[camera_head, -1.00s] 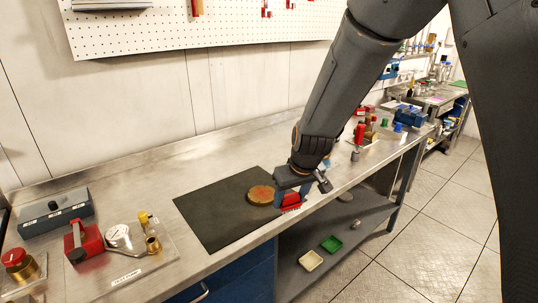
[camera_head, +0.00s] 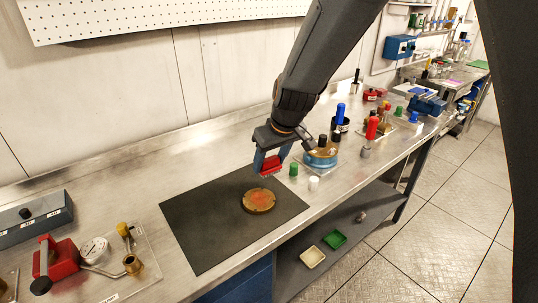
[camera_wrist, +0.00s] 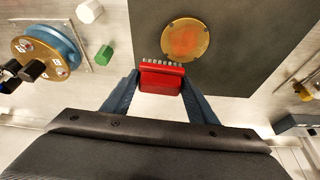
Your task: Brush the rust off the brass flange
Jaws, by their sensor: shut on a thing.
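The brass flange (camera_head: 258,201) lies flat on the dark mat (camera_head: 205,239), with an orange-red rust patch on its top face. The wrist view shows the flange (camera_wrist: 186,39) just ahead of my gripper, its rust patch in the middle. My gripper (camera_head: 270,163) is shut on a red brush (camera_wrist: 160,78), with one blue finger on each side. The brush's pale bristles point toward the flange in the wrist view. In the head view the brush is above and behind the flange, apart from it.
A blue and brass round fixture (camera_head: 320,156), a green cap (camera_head: 294,169) and a white cap (camera_head: 314,183) stand right of the mat. A plate with a gauge (camera_head: 95,250) and a red-handled tool (camera_head: 55,262) are at left. The mat is otherwise clear.

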